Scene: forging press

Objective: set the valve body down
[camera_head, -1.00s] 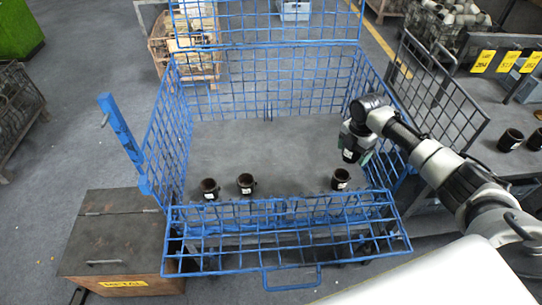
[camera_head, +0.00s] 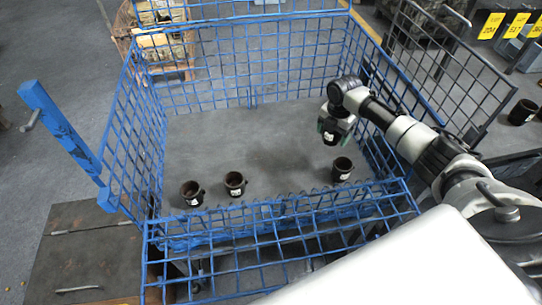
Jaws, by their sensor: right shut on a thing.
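My right gripper (camera_head: 336,122) is inside the blue wire basket (camera_head: 135,160), over the right part of its grey floor. It is shut on a dark valve body (camera_head: 331,137) with a white label, which hangs below the fingers. I cannot tell whether its bottom touches the floor. Another dark valve body (camera_head: 342,169) stands just in front of it, near the right wall. Two more stand at the front left, one valve body (camera_head: 192,193) beside the other (camera_head: 235,184). My left gripper is not in view.
The basket's front flap (camera_head: 280,245) is folded down toward me. A brown box (camera_head: 80,255) stands at the lower left. The middle and back of the basket floor are clear.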

